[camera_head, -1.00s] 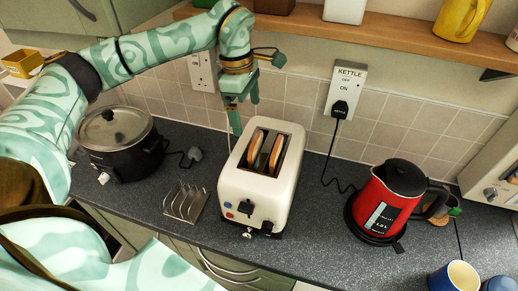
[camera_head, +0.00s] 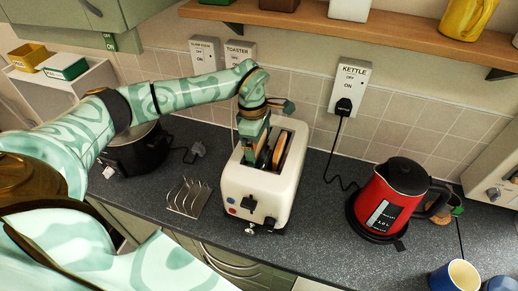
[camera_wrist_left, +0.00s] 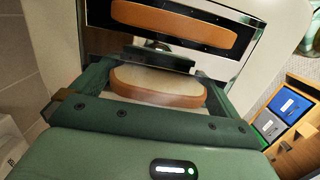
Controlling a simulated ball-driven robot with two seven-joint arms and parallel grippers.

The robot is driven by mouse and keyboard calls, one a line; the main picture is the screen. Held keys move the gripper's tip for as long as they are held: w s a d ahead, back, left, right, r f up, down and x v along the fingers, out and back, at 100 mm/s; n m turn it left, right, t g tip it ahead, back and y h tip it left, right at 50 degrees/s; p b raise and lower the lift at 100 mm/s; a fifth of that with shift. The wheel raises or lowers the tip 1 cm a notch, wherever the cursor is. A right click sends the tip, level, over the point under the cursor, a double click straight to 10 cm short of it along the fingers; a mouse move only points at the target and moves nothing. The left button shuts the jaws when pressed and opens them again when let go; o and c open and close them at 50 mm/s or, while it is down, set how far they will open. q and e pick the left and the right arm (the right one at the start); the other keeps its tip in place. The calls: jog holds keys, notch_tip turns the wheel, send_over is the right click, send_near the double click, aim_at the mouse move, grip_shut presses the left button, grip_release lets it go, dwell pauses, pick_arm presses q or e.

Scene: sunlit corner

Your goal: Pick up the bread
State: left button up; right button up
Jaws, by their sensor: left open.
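The white toaster (camera_head: 262,185) stands on the counter with two slices of bread upright in its slots. The right slice (camera_head: 278,153) shows clearly in the head view. The left slice (camera_head: 263,159) is mostly hidden by my left gripper (camera_head: 256,155), which is down at the left slot. In the left wrist view, the near slice (camera_wrist_left: 160,86) lies between the spread green fingers of my left gripper (camera_wrist_left: 150,70), which is open. The far slice (camera_wrist_left: 175,23) sits in the other slot, beyond the fingers. My right gripper is out of view.
A red kettle (camera_head: 384,205) stands on the right of the counter, and a wire toast rack (camera_head: 187,198) lies left of the toaster. A dark slow cooker (camera_head: 135,155) is partly behind my left arm. A wooden shelf (camera_head: 370,32) runs above.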

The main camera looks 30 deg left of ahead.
pick_arm(q)
jog(key=c, duration=0.6)
jog(key=shift+r, duration=0.1)
